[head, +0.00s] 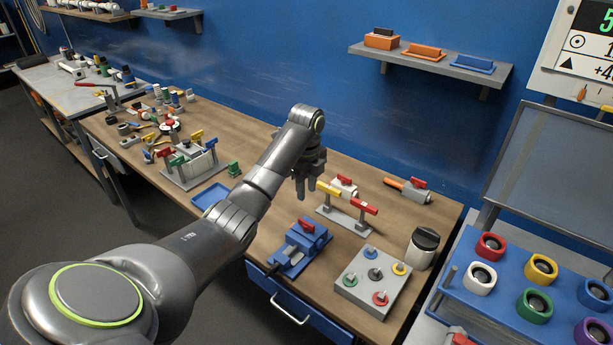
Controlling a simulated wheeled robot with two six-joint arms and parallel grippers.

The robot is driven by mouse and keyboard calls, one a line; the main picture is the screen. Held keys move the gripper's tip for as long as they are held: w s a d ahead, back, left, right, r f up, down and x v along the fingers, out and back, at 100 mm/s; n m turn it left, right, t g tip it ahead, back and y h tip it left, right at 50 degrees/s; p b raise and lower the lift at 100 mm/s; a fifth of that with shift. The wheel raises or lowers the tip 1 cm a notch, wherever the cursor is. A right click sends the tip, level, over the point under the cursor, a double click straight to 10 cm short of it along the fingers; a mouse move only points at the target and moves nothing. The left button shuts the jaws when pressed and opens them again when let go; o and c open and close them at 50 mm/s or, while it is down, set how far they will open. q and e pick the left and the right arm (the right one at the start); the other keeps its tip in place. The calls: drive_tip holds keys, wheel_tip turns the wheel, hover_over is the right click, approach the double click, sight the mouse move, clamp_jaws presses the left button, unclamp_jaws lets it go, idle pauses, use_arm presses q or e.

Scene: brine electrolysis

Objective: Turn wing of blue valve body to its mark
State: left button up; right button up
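A blue valve body (299,250) sits low on the wooden bench, near its front edge. A red wing (308,227) shows on top of it; the mark on the body is too small to make out. My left gripper (306,192) hangs fingers down above the bench, behind the blue body in the picture and apart from it. Nothing shows held between its fingers, but the gap is too small to judge. My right gripper is not in view.
Just right of my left gripper stands a grey rack (343,218) with yellow and red handles. A grey plate with coloured knobs (372,283) and a dark-lidded jar (423,247) stand to the right. A blue tray (209,197) lies left, behind my arm.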

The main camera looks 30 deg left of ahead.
use_arm(q)
drive_tip(key=shift+r+p, duration=1.6)
drive_tip(key=shift+r, duration=1)
drive_tip(key=shift+f, duration=0.15)
